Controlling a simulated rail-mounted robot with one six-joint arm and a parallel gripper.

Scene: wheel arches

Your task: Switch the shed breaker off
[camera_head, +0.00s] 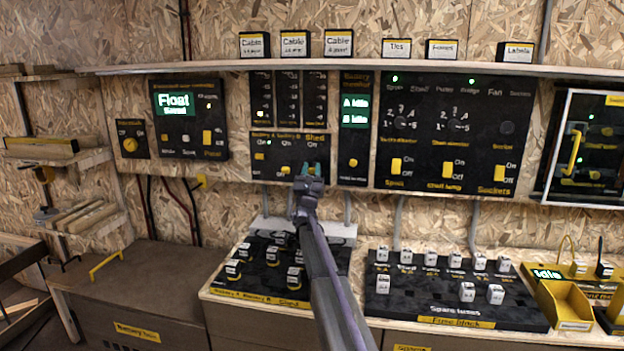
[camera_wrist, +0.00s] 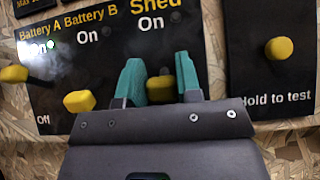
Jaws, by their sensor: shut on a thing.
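The shed breaker lever (camera_wrist: 160,88) is a yellow toggle under the labels "Shed" and "On" in the wrist view. It sits well below "On", about as low on the panel as the Battery B lever (camera_wrist: 78,101). The small light beside "On" looks dark. My gripper (camera_wrist: 160,82) has its teal fingers on both sides of the lever and is shut on it. In the head view my gripper (camera_head: 308,171) is at the right end of the breaker panel (camera_head: 290,145) and hides the lever. The shed "Off" label is hidden.
The Battery A lever (camera_wrist: 12,73) sits higher, beside a lit green light. A "Hold to test" panel with a yellow knob (camera_wrist: 278,50) is close on the right. Below stand a fuse board (camera_head: 450,305) and a board of small knobs (camera_head: 330,262). A shelf (camera_head: 360,67) runs above.

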